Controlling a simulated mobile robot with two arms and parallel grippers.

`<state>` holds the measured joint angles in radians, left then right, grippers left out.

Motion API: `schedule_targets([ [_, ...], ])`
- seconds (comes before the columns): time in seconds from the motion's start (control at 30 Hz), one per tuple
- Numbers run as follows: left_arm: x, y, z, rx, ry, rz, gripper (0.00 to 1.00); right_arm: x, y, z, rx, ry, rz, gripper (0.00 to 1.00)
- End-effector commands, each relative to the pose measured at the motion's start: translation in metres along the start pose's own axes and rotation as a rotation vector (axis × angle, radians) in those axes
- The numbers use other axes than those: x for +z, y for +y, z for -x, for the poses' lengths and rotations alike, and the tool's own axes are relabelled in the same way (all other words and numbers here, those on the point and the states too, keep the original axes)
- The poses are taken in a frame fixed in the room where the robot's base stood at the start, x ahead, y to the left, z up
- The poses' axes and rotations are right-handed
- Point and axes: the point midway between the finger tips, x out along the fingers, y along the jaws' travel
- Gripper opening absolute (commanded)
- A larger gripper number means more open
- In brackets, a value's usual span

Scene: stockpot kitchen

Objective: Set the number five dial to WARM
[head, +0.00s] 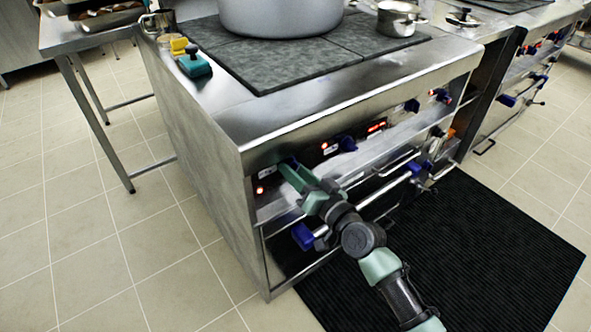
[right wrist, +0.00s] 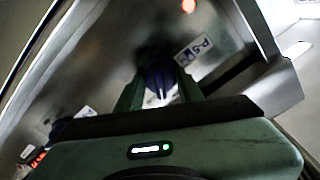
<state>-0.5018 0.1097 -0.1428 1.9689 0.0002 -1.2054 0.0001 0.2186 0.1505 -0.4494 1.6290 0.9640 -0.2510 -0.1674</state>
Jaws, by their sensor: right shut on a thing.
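In the right wrist view a dark blue dial (right wrist: 158,82) with a pale pointer line sits on the steel front panel of the stove. A white label (right wrist: 193,50) with a "5" mark is beside it. The fingers of my right gripper (right wrist: 160,95) are on either side of the dial, shut on it. In the head view my right gripper (head: 291,170) reaches the left end of the stove's front panel and hides most of that dial. The dial's exact setting cannot be read. My left gripper is in neither view.
Another blue dial (head: 346,144) is just to the right on the panel (head: 395,125), with red displays near it. An oven handle bar (head: 375,192) runs below. A large pot (head: 280,18) stands on the stovetop. A black mat (head: 480,245) lies on the floor in front.

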Motion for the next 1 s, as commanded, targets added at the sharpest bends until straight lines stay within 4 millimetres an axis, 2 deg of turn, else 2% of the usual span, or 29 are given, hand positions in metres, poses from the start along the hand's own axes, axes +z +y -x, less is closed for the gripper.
schedule_targets([
  [0.2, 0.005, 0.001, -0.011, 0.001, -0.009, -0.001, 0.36, 0.000, 0.000, 0.000, 0.001, -0.001, -0.179, 0.00],
  [0.5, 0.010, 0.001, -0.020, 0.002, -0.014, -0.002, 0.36, 0.001, 0.000, 0.000, 0.001, -0.001, -0.346, 0.00],
  [1.0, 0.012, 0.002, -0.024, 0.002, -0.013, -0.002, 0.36, 0.001, 0.001, 0.000, 0.001, -0.001, -0.414, 0.00],
])
